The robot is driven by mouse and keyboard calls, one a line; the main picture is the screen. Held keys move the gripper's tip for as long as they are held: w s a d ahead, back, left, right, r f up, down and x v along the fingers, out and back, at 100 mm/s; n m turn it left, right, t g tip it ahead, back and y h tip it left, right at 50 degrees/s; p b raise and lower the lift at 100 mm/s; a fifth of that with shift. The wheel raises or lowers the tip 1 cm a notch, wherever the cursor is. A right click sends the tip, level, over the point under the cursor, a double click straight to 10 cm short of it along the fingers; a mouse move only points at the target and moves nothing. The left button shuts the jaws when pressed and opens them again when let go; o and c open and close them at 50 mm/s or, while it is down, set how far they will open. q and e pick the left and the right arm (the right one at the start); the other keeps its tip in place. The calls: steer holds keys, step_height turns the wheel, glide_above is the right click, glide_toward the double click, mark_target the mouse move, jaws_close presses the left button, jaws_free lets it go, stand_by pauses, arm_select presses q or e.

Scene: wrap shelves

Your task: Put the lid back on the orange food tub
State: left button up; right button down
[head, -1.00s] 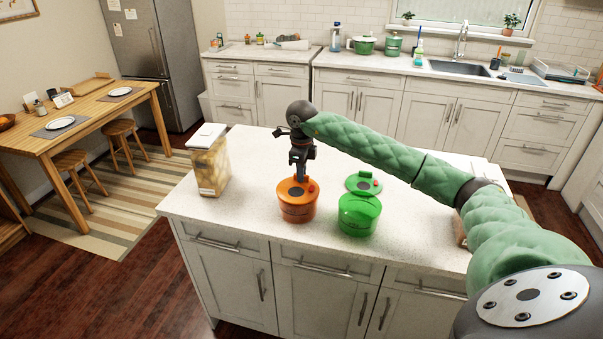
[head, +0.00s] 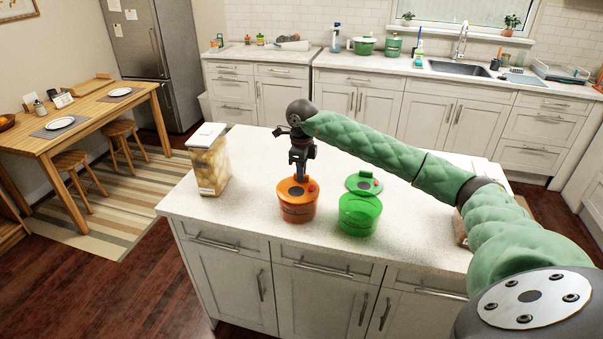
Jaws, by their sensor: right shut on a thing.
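The orange food tub (head: 298,210) stands upright on the white island counter. Its orange lid (head: 286,193) lies over the tub's mouth, with a dark centre patch and a red knob at its right; whether it is fully seated I cannot tell. My right gripper (head: 299,177) points straight down at the lid from above, shut on it at the dark centre; the fingertips are small and partly hidden. My left gripper is not in view.
A green tub (head: 358,215) stands close on the right, with a green lid (head: 363,183) behind it. A clear container with a white lid (head: 208,160) stands at the left. The counter (head: 250,205) is clear between them. My right arm spans the counter's right side.

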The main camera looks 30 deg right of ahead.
stand_by(0.4)
steer(key=c, duration=0.9)
jaws_free()
steer(key=shift+r, duration=0.1)
steer(key=shift+r+p, duration=0.9)
steer(key=shift+r, duration=2.5)
steer(key=c, duration=1.3)
